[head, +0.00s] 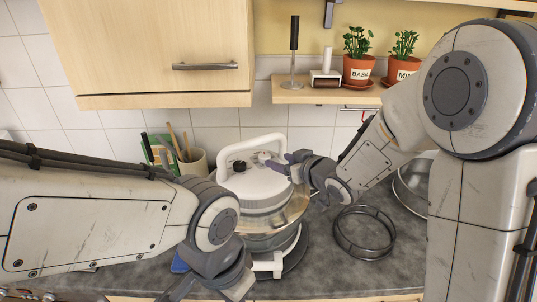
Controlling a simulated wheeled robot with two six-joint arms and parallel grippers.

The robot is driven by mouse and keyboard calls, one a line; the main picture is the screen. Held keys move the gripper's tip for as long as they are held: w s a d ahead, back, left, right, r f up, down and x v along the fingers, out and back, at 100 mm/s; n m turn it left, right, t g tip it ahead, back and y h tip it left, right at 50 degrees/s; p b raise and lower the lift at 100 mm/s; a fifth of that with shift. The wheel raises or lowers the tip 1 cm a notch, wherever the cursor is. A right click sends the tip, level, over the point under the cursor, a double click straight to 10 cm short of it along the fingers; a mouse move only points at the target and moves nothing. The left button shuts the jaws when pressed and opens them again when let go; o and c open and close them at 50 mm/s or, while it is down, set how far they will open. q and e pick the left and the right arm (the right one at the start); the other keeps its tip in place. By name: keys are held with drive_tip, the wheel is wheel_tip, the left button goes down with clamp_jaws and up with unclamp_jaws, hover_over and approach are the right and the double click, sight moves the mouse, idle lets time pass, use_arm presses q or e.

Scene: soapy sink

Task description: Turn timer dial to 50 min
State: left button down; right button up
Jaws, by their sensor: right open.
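A white round appliance (262,187) with a raised arched handle stands upright on the counter, in the middle of the head view. A small black knob (239,166) sits on its white top; I cannot read any minute marks, nor tell for sure that this knob is the timer dial. My right gripper (268,161) reaches in from the right, with its open fingers over the white top, just right of the knob. Whether a fingertip touches the top is unclear.
A wire ring stand (364,233) lies on the counter right of the appliance. A utensil crock (193,163) stands behind at left. A metal bowl (411,187) is partly hidden behind my right arm. A shelf (330,94) with potted herbs is above.

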sight(266, 157)
drive_tip(key=p+x, duration=0.2)
drive_tip(key=x, duration=0.5)
drive_tip(key=shift+w+a+f, duration=0.1)
drive_tip(key=shift+w+a, duration=0.05)
drive_tip(key=shift+w, duration=0.15)
clamp_jaws()
drive_tip(key=m+t+h+b, duration=0.1)
drive_tip(key=h+b, duration=0.1)
drive_tip(key=b, duration=0.2)
drive_tip(key=shift+a+f+m, duration=0.1)
drive_tip(key=shift+a+m, duration=0.05)
drive_tip(key=shift+m, duration=0.25)
drive_tip(key=shift+a+m+t+h+b, duration=0.15)
drive_tip(key=shift+m+t+h+b, duration=0.15)
drive_tip(key=shift+m+h+b, duration=0.5)
drive_tip(key=shift+a+r+h, duration=0.15)
drive_tip(key=shift+r+h, duration=0.2)
drive_tip(key=shift+h, duration=0.05)
drive_tip(key=shift+s+f+m+h+p, duration=0.1)
drive_tip(key=shift+m+h+p, duration=0.2)
drive_tip(key=shift+m+h, duration=0.25)
